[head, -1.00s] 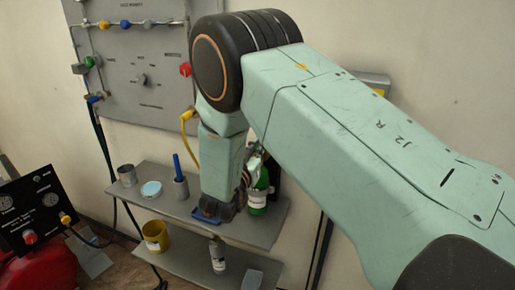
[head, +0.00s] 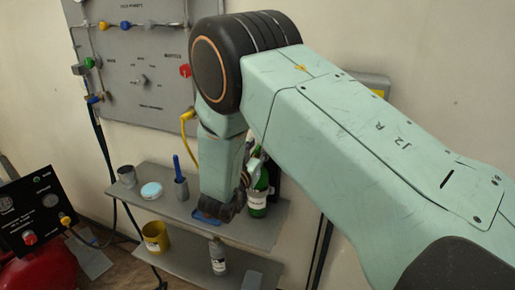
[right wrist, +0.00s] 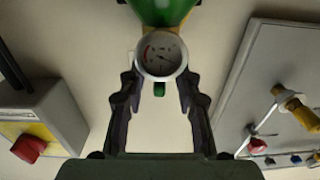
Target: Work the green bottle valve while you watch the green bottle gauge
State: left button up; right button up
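In the right wrist view my right gripper (right wrist: 158,84) is open, with one finger on each side of the frame's middle. The green bottle valve (right wrist: 159,90) is a small green knob between the fingers, with a visible gap on both sides. The green bottle gauge (right wrist: 161,54) is a round white dial with a red arc at its left; its needle is too small to read surely. The green bottle (right wrist: 163,10) shows at the top edge. In the head view the bottle (head: 257,199) stands on the shelf, partly behind my right arm, which hides most of the gripper.
A yellow cup (head: 155,238) and grey bottle (head: 218,256) stand lower. A grey panel (head: 140,95) hangs behind.

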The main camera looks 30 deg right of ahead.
aim_at(258, 147)
notch_tip(258, 147, up, 10)
jog(key=shift+f, duration=0.1)
dwell(0.4)
dwell(0.9)
